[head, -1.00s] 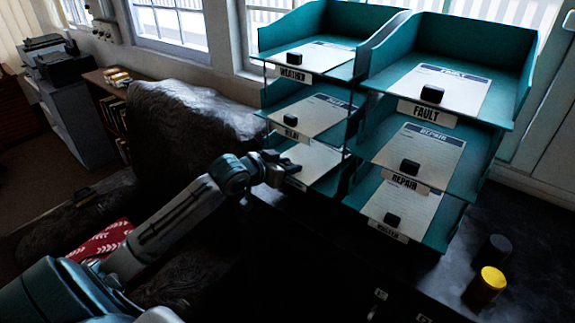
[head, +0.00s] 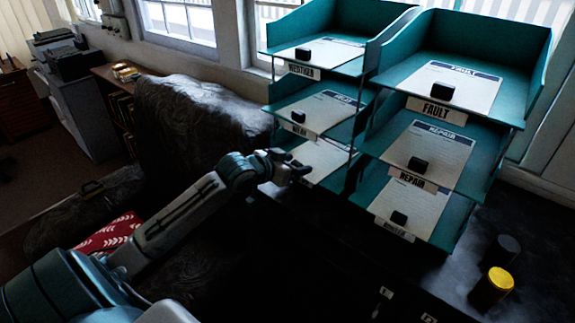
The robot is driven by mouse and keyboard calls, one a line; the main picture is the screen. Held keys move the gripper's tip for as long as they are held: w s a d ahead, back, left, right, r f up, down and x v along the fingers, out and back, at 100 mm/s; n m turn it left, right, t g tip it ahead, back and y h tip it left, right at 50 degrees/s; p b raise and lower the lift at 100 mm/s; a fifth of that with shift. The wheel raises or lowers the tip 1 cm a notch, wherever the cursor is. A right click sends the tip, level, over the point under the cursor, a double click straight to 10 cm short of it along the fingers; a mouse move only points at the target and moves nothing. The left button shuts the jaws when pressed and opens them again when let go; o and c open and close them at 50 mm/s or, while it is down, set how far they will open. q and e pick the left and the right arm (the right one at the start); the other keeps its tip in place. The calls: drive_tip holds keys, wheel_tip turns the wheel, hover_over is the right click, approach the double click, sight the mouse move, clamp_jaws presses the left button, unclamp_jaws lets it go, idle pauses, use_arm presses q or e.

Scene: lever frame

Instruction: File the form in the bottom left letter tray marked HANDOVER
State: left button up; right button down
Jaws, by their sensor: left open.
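The bottom left letter tray (head: 334,182) is teal, in the lowest tier of the left stack. A white form (head: 322,156) lies in it, partly hidden by my left gripper. My left gripper (head: 300,172) is at the front of this tray, over the near edge of the form, and is open. No form shows held between its fingers. The tray's label is mostly hidden behind the gripper, so I cannot read it. My right gripper is not in view.
Trays above and to the right hold papers with black blocks, including ones labelled FAULT (head: 436,108) and REPAIR (head: 412,180). A yellow-topped cylinder (head: 492,288) and a dark one (head: 502,250) stand on the dark desk at right. A dark sofa (head: 200,120) is behind my arm.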

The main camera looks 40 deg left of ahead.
use_arm(q)
drive_tip(key=shift+s+a+r, duration=0.1)
drive_tip(key=shift+s+a, duration=0.05)
drive_tip(key=shift+s, duration=0.35)
drive_tip(key=b+v, duration=0.1)
drive_tip(key=v, duration=0.3)
drive_tip(key=shift+p+v, duration=0.3)
drive_tip(key=shift+v, duration=0.65)
drive_tip(key=shift+s+r, duration=0.35)
drive_tip(key=shift+s, duration=0.1)
drive_tip(key=shift+p+v, duration=1.35)
drive_tip(key=shift+p, duration=1.4)
drive_tip(key=shift+f, duration=0.1)
